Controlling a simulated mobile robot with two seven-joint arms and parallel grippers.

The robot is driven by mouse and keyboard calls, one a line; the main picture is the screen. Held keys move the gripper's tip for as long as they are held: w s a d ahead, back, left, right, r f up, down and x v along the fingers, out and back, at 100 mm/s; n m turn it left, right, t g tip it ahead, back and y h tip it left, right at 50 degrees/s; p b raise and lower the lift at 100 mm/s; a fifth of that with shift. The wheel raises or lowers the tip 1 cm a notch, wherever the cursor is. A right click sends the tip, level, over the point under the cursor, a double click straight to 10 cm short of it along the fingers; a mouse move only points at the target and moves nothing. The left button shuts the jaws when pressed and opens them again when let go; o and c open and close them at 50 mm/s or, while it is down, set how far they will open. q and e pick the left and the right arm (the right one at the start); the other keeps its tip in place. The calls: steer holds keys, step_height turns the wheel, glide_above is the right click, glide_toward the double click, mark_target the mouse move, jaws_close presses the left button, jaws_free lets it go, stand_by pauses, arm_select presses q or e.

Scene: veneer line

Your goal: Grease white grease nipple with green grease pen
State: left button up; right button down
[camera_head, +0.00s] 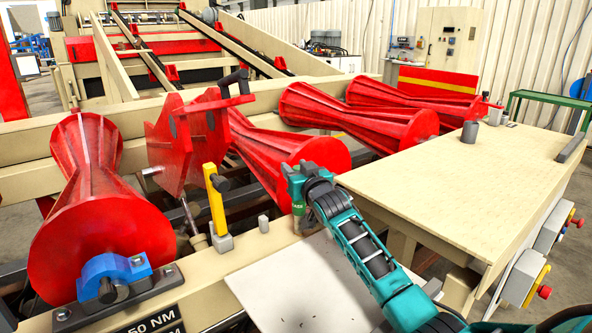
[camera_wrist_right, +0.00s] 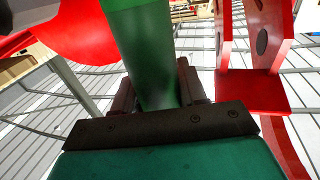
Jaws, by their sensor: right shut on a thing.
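My right gripper (camera_head: 298,190) is at the end of the teal arm, above the cream beam, to the right of the yellow post. It is shut on the green grease pen (camera_wrist_right: 145,50), which stands between the two dark fingers (camera_wrist_right: 155,95) in the right wrist view. In the head view a small green part of the pen (camera_head: 299,207) shows below the gripper. I cannot make out the white grease nipple for certain in either view. My left gripper is not in view.
A yellow post (camera_head: 215,200) and a small grey cylinder (camera_head: 263,224) stand on the beam. A blue bearing block (camera_head: 113,273) carries the left red roller (camera_head: 75,220). Red plates (camera_head: 190,135) rise behind. The cream table (camera_head: 470,180) at right is mostly clear.

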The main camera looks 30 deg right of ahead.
steer(key=shift+f+b, duration=0.3)
steer(key=shift+f, duration=0.15)
steer(key=shift+r+p, duration=0.6)
steer(key=shift+p, duration=0.1)
stand_by(0.6)
steer(key=shift+f+b, duration=0.35)
steer(key=shift+f, duration=0.25)
stand_by(0.3)
steer(key=shift+r+p, duration=0.2)
steer(key=shift+p, duration=0.1)
steer(key=shift+r+p, duration=0.35)
steer(key=shift+r, duration=0.1)
stand_by(0.3)
